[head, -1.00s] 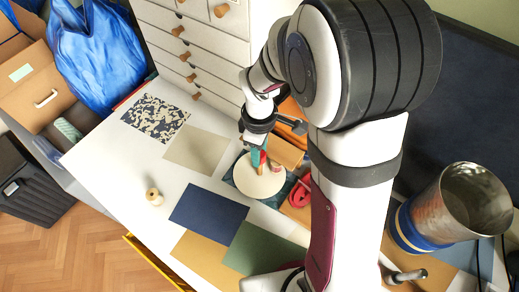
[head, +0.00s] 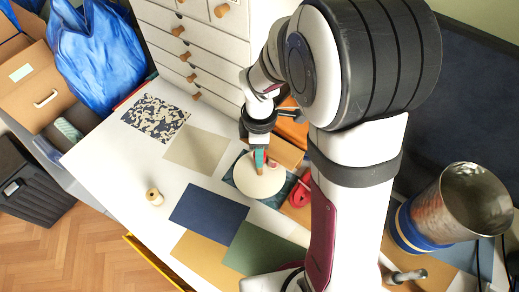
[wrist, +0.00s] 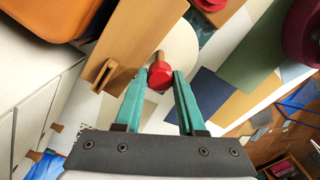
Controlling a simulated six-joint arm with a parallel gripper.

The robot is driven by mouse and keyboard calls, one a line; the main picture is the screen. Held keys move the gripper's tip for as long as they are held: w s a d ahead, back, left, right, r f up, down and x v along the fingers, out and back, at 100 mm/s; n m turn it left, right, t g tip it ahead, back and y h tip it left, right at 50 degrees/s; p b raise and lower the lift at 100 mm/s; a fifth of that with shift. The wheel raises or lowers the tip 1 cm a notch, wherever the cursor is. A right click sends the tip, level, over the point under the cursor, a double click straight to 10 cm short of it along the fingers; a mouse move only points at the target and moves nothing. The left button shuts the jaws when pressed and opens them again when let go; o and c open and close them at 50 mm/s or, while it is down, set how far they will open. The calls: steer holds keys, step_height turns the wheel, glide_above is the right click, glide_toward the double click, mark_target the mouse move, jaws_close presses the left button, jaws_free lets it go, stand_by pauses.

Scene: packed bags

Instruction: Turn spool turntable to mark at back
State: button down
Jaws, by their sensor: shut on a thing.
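The turntable (head: 262,184) is a round cream disc lying on a dark blue-green patterned sheet, right of the table's middle. It also shows in the wrist view (wrist: 181,42), partly covered. A red knob (wrist: 160,78) on a short wooden stem stands over the disc. My gripper (wrist: 161,73) has its teal fingers on either side of this knob and is shut on it. In the head view my gripper (head: 259,168) is over the disc's back part and hides the knob. A small pinkish piece (head: 272,165) shows beside the fingers. I cannot make out a mark.
A wooden block (head: 284,151) stands close behind the disc, and a red object (head: 300,194) lies to its right. Drawers (head: 195,50) rise at the back. A small cream spool (head: 154,196) stands on the open left side. A metal cup (head: 470,205) stands far right.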

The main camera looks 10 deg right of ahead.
steer(key=shift+n, duration=1.9)
steer(key=c, duration=0.5)
jaws_free()
step_height(320, 180, up, 16)
steer(key=shift+f, duration=0.15)
